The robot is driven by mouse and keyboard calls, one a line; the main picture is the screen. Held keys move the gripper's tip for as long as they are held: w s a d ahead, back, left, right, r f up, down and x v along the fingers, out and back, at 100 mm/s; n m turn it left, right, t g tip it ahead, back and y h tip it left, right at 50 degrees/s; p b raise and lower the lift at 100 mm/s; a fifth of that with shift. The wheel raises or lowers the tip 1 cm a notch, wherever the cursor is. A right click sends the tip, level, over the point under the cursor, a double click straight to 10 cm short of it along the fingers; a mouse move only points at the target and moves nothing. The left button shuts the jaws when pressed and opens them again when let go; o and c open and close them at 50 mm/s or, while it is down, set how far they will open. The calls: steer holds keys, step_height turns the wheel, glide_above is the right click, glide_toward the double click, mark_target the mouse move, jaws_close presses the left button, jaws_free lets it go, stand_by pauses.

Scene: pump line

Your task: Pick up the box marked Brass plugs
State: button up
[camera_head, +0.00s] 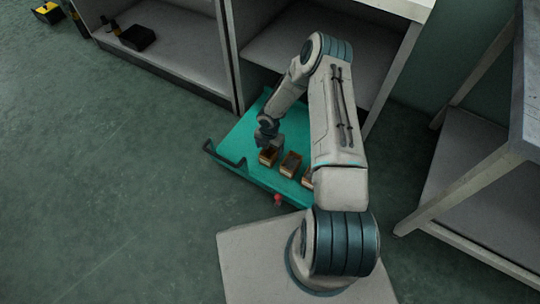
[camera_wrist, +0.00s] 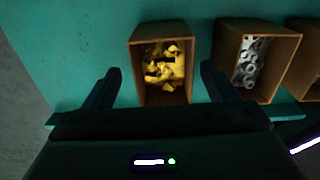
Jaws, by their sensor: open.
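A small brown open-topped box (camera_wrist: 138,73) holding yellow, brass-coloured pieces lies between my gripper's fingers in the wrist view. Its marking cannot be read. My gripper (camera_wrist: 158,83) is open, with one finger on each side of this box and a gap on both sides. In the head view my gripper (camera_head: 268,143) is over the left box (camera_head: 268,158) of a row on a teal surface. I cannot tell how high the fingers are relative to the box rim.
A second brown box (camera_wrist: 284,46) with grey metal rings stands close to the right finger, and a third box (camera_wrist: 304,72) is beyond it. The teal cart top (camera_head: 237,143) has a dark handle (camera_head: 222,157) at its left end. Grey shelving (camera_head: 300,50) stands behind.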

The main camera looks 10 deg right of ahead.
steer(key=f+b, duration=0.1)
steer(key=f, duration=0.1)
steer(key=f+b, duration=0.1)
steer(key=f, duration=0.1)
steer(key=shift+s+f, duration=0.2)
steer(key=shift+f, duration=0.1)
steer(key=c, duration=1.2)
steer(key=shift+r, duration=0.1)
